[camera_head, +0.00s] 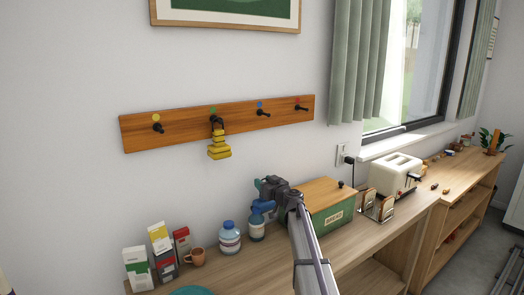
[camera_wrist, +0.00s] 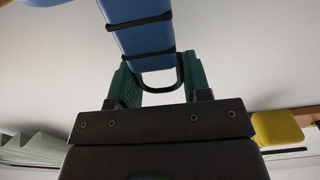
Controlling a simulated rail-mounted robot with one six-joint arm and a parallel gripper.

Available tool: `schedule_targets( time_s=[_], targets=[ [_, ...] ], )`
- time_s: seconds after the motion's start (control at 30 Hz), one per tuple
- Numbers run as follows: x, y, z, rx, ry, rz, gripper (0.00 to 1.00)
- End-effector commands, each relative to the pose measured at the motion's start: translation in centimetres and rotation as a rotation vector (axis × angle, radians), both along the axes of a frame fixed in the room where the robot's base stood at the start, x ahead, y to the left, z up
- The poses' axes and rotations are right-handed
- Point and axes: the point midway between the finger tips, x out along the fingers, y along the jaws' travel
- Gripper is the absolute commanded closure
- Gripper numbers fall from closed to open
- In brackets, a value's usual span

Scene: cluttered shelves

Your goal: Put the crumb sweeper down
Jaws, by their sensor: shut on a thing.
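The blue crumb sweeper (camera_wrist: 145,40) has black bands and a black loop at its end. In the wrist view, the green finger pads of my gripper (camera_wrist: 157,85) are on either side of that loop, shut on it. In the camera_head view, my gripper (camera_head: 266,188) is above the back of the counter, and the blue sweeper (camera_head: 262,206) hangs below it. Its lower end overlaps a blue labelled shape there, so I cannot tell whether it touches anything. A similar yellow banded thing (camera_head: 219,148) hangs by a black loop on the green-dot peg.
The wooden peg rail (camera_head: 180,128) has free pegs at the yellow, blue and red dots. On the counter (camera_head: 262,275) stand cartons (camera_head: 138,268), a mug (camera_head: 196,257), a blue-capped bottle (camera_head: 230,238), a green box (camera_head: 330,218) and a toaster (camera_head: 395,175).

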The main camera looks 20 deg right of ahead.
Motion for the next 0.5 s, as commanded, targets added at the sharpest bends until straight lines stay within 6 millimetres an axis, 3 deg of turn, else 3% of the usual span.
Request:
schedule_targets(
  time_s=[0.13,0.33,0.5],
  targets=[
    [-0.2,0.0,-1.5,0.000,0.000,-0.003,0.82],
    [-0.2,0.0,-6.5,0.000,0.000,-0.003,0.82],
    [-0.2,0.0,-6.7,0.000,0.000,-0.002,0.82]
  ],
)
